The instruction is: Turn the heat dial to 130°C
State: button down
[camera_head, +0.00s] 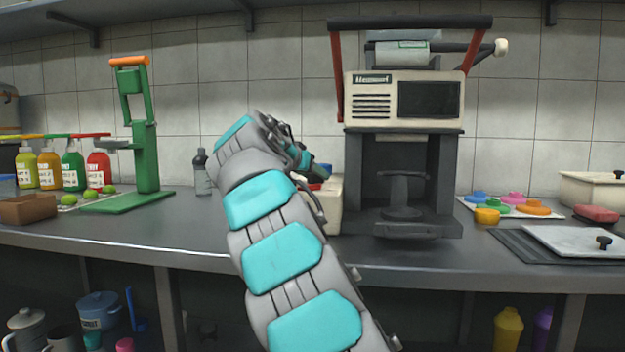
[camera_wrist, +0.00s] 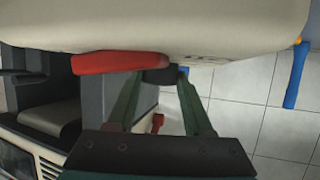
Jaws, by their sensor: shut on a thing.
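In the wrist view, a small dark dial (camera_wrist: 160,75) sits at the edge of a cream housing (camera_wrist: 230,28). My gripper (camera_wrist: 159,82) has its two green fingers closed on the dial, one on each side. Small dark marks show on the housing beside the dial, too small to read, so I cannot tell the dial's setting. In the head view, my arm reaches to the cream housing (camera_head: 328,212) just left of the press. The arm hides the dial there.
A red part (camera_wrist: 118,63) lies close beside the fingers. The tall heat press (camera_head: 403,130) stands just right of my arm. The front strip of the counter (camera_head: 150,240) is clear.

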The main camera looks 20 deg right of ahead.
jog(key=n+t+y+b, duration=0.1)
jog(key=n+t+y, duration=0.1)
jog(key=n, duration=0.1)
jog(key=shift+s+f+t+y+b, duration=0.2)
jog(key=shift+t+y+b, duration=0.1)
jog(key=shift+b, duration=0.1)
jog(key=shift+d+r+n+t+y+p, duration=0.15)
jog(key=shift+n+t+y, duration=0.1)
jog(key=shift+n+y, duration=0.2)
jog(key=shift+a+r+n+t+y+p, duration=0.15)
jog(key=shift+n+t+y, duration=0.1)
jog(key=shift+n+y, duration=0.15)
jog(key=n+t+y+p, duration=0.1)
jog(key=n+y, duration=0.1)
jog(key=d+n+y+p, duration=0.1)
jog(key=n+y, duration=0.1)
jog(key=y, duration=0.1)
jog(key=shift+n+t+p, duration=0.35)
jog(key=shift+t+p, duration=0.05)
jog(key=shift+d+n+y+p, duration=0.15)
jog(key=shift+n+y+p, duration=0.5)
jog(key=shift+n+y, duration=0.95)
jog(key=shift+y, duration=0.45)
jog(key=shift+c, duration=1.5)
grip_release()
jog(key=shift+s, duration=0.1)
